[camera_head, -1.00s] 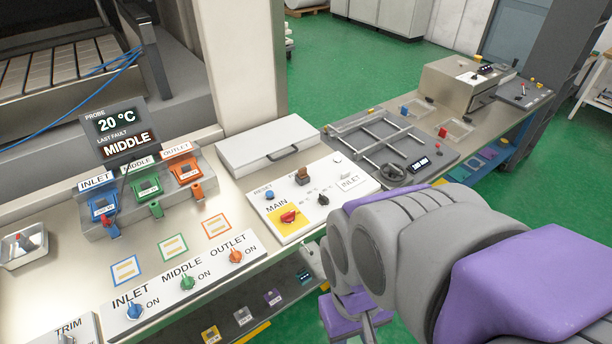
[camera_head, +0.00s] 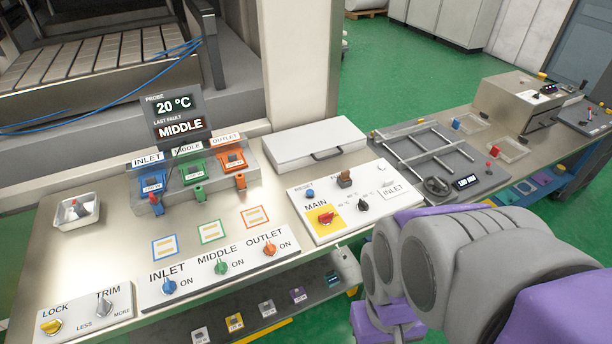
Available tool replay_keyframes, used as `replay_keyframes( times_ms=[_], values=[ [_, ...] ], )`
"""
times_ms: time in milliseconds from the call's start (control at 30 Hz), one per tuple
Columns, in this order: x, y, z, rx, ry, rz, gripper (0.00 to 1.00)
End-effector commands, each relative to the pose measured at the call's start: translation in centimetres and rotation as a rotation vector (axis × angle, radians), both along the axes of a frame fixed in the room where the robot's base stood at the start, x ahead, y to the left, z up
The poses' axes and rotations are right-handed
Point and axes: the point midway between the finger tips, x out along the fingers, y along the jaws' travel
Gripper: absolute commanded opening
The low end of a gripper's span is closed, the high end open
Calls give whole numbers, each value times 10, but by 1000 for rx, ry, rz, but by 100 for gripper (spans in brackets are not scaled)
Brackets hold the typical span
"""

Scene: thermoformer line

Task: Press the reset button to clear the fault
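The reset button (camera_head: 309,194) is a small blue round button at the upper left of the white main panel (camera_head: 333,227), under the label RESET. The red MAIN switch (camera_head: 326,217) on a yellow square sits below it. The display (camera_head: 179,116) reads 20 °C and LAST FAULT MIDDLE. My arm fills the lower right, with purple and grey links to the right of the main panel. My gripper (camera_head: 392,338) is partly seen at the bottom edge, below and right of the panel; its fingertips are cut off.
A white panel with INLET, MIDDLE and OUTLET knobs (camera_head: 221,268) lies left of the main panel. A lidded white box (camera_head: 315,148) stands behind it. Coloured holders (camera_head: 193,170) stand below the display. A metal frame fixture (camera_head: 425,160) lies to the right.

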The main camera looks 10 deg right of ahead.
Motion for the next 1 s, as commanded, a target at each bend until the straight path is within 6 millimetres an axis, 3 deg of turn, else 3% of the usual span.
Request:
replay_keyframes(
  times_ms=[400,1000],
  values=[
    [0,0,0,0,0,0,0],
    [0,0,0,0,0,0,0]
  ],
)
